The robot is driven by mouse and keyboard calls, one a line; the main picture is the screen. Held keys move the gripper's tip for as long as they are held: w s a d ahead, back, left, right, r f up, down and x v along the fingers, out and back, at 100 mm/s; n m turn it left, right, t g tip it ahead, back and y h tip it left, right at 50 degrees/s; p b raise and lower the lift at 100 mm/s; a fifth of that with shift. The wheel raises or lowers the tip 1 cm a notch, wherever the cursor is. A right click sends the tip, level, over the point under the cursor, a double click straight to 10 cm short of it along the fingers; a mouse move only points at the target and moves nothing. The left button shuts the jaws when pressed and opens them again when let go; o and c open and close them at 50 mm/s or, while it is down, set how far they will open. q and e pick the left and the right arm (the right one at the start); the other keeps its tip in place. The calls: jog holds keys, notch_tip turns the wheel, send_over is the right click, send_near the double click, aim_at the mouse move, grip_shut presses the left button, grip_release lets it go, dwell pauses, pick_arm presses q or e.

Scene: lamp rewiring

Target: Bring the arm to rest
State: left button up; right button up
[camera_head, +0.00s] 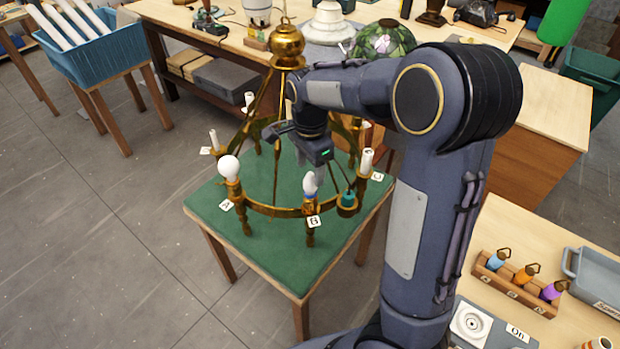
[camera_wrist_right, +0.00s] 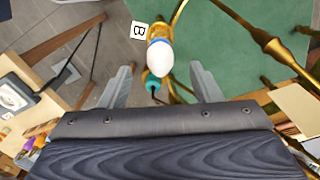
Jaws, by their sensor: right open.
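My right arm comes in from the lower right in the head view, and its gripper (camera_head: 318,178) hangs over the brass chandelier (camera_head: 275,209) on the green-topped table (camera_head: 268,258). In the right wrist view the gripper (camera_wrist_right: 162,82) is open, its two fingers apart. A white bulb (camera_wrist_right: 160,56) with a blue collar shows beyond and between the fingers, beside the label B (camera_wrist_right: 138,30); it also shows in the head view (camera_head: 310,182). A teal piece (camera_head: 347,199) sits on the ring to its right. I cannot tell whether the fingers touch anything. My left gripper is out of view.
A wooden rack (camera_head: 517,283) with coloured sockets and a grey tray (camera_head: 592,278) are at right. Floor is clear at left.

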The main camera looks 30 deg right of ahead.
jog(key=shift+r, duration=0.8)
jog(key=shift+s+r+n, duration=0.2)
jog(key=shift+s+n, duration=0.1)
jog(key=shift+s, duration=0.1)
jog(key=s+a+r+n+t+y, duration=0.1)
jog(key=s+a+n+t+y, duration=0.1)
jog(key=s+n, duration=0.5)
jog(key=s+a+r+n+t+y, duration=0.1)
jog(key=s+a+n+t, duration=0.2)
jog(key=s, duration=1.1)
jog(key=shift+s+a+r+n+t+y, duration=0.25)
jog(key=shift+a+n, duration=0.85)
jog(key=shift+n, duration=1.5)
jog(key=shift+w, duration=0.1)
